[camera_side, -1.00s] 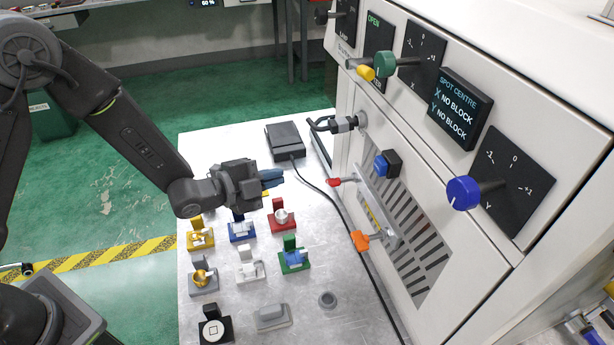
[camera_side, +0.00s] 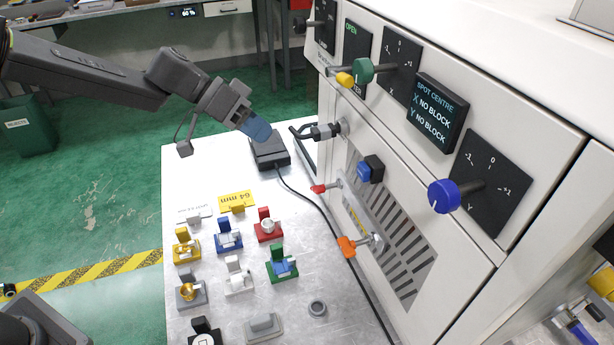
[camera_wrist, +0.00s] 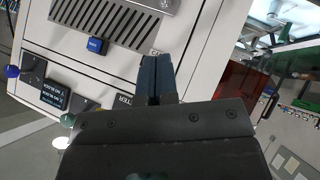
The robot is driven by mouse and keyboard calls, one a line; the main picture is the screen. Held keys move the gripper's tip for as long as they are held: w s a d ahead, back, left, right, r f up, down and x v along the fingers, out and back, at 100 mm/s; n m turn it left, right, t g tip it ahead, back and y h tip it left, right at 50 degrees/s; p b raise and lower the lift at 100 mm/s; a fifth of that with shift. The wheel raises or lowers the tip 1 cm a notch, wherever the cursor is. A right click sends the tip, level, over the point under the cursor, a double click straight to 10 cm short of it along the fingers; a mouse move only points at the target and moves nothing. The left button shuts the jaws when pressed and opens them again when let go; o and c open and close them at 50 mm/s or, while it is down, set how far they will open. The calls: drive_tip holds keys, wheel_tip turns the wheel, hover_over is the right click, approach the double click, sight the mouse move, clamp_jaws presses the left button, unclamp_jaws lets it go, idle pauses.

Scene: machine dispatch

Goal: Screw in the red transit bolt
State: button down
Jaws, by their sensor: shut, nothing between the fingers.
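The red transit bolt (camera_side: 318,189) shows in the side view as a small red head on a thin shank. It sticks out from the machine's front at the upper end of a metal bracket (camera_side: 356,212). An orange-headed bolt (camera_side: 347,247) sticks out at the bracket's lower end. How deep either bolt sits, I cannot tell. My gripper (camera_side: 258,131) has blue fingers, is shut and empty, and is above the far end of the table, up and left of the red bolt and apart from it. Its fingers also show in the wrist view (camera_wrist: 156,76), where I cannot make out the red bolt.
The white machine has a vent grille (camera_side: 395,250), a blue button (camera_side: 364,171), and green (camera_side: 362,70) and blue (camera_side: 444,196) knobs. A black plug (camera_side: 325,131) juts out near my gripper. A dark box (camera_side: 270,150) with a cable and several coloured holders stand on the table (camera_side: 215,176).

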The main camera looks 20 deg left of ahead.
hover_over(322, 189)
drive_tip(key=a, duration=0.4)
wheel_tip(322, 189, down, 6)
drive_tip(key=shift+s+d+f, duration=0.25)
drive_tip(key=shift+d+f, duration=0.15)
drive_tip(key=shift+f, duration=0.35)
drive_tip(key=shift+s+d+f, duration=0.25)
drive_tip(key=shift+d+f, duration=0.15)
drive_tip(key=shift+f, duration=0.35)
